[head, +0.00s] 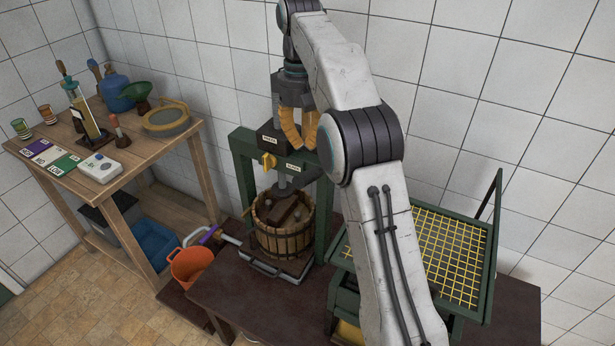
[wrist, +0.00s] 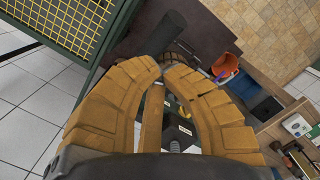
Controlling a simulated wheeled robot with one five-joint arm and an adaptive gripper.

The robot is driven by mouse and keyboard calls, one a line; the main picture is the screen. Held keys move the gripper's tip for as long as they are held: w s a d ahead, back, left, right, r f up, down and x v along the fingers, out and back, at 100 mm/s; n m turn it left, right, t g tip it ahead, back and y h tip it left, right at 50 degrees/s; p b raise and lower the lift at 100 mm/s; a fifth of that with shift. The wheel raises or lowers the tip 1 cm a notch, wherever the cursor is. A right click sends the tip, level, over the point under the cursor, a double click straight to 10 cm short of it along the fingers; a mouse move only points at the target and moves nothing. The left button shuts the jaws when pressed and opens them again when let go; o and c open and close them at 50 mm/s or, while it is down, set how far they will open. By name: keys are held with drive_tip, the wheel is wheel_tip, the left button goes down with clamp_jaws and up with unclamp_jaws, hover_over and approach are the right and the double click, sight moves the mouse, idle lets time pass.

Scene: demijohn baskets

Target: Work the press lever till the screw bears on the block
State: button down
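A grey screw (head: 284,189) runs down into a slatted wooden basket (head: 268,237) with metal hoops. A dark brown block (head: 288,213) shows inside the basket; whether the screw touches it is unclear. My arm hides the press's right side.
A green frame with yellow mesh (head: 445,255) stands right of the press on the dark table (head: 240,305). An orange bucket (head: 190,266) is left of it. A wooden bench (head: 150,150) at left holds bottles, a funnel, a sieve and a white device (head: 100,168).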

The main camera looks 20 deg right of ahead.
sight(306, 182)
drive_tip(key=shift+s+f, duration=0.2)
drive_tip(key=shift+f, duration=1.5)
drive_tip(key=shift+s+f, duration=0.15)
drive_tip(key=shift+f, duration=1.75)
drive_tip(key=shift+f+b, duration=1.5)
drive_tip(key=shift+f, duration=0.6)
drive_tip(key=shift+r, duration=0.1)
